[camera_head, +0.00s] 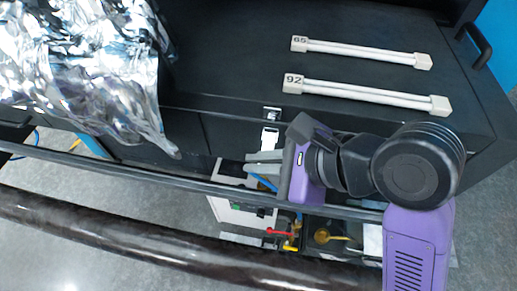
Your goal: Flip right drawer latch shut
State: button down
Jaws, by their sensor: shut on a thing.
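The right drawer latch (269,138) is a small pale metal lever on the dark front of the black cabinet. It hangs down below a metal catch plate (271,113) at the cabinet's top edge, and a gap shows between the two. My gripper (262,165) is in front of the cabinet, with its grey fingers at the lower end of the lever. The fingers appear closed on the latch; the exact contact is small and partly hidden. My purple and black wrist comes in from the right.
Two white double rods marked 65 (360,52) and 92 (365,94) lie on the black top (225,60). A crumpled silver foil sheet (85,70) covers the left. A dark rail (130,172) crosses in front. Below are red and yellow items (288,238).

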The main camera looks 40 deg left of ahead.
jog(key=shift+s+f+n+t+y, duration=0.1)
jog(key=shift+f+n+t+y, duration=0.2)
jog(key=shift+f+t+y, duration=0.15)
jog(key=w+f+n+t+y+b, duration=0.1)
jog(key=f+n+y+b, duration=0.1)
jog(key=b, duration=0.2)
jog(key=w+a+f+n+t+y+b, duration=0.1)
jog(key=f+n+t+y+b, duration=0.1)
jog(key=b, duration=0.3)
jog(key=w+a+f+n+t+y+b, duration=0.1)
jog(key=f+n+t+y+b, duration=0.1)
jog(key=y+b, duration=0.1)
jog(key=shift+w+b, duration=0.3)
jog(key=shift+b, duration=0.4)
jog(key=shift+r+n, duration=0.15)
jog(key=shift+n, duration=0.15)
jog(key=c, duration=1.6)
grip_release()
